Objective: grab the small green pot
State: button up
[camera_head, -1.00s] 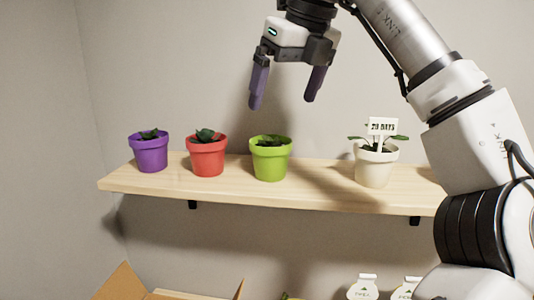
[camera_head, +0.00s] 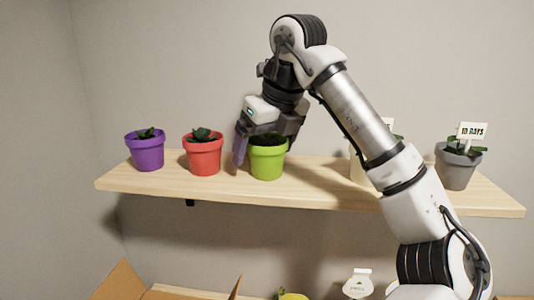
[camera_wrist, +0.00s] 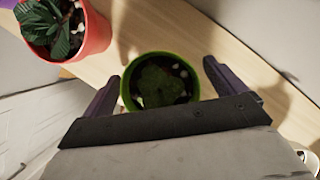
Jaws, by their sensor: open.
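The small green pot (camera_head: 267,160) with a dark leafy plant stands upright on the wooden shelf (camera_head: 330,193), to the right of the red pot. My gripper (camera_head: 268,150) is open and lowered to it, with one purple finger at the pot's left and the other at its right near the rim. In the wrist view the green pot (camera_wrist: 158,82) lies between the two fingers (camera_wrist: 160,85), with a gap showing on the right. Contact on the left side is hard to tell.
A red pot (camera_head: 204,155) stands close left, a purple pot (camera_head: 146,153) farther left. A cream pot (camera_head: 358,165) is partly hidden behind my arm. A grey pot (camera_head: 457,167) with a sign stands at the right. An open cardboard box (camera_head: 122,282) is below.

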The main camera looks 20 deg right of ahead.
jog(key=shift+w+f, duration=0.1)
jog(key=shift+f, duration=0.15)
jog(key=c, duration=1.2)
jog(key=shift+o, duration=0.2)
jog(key=shift+r, duration=0.15)
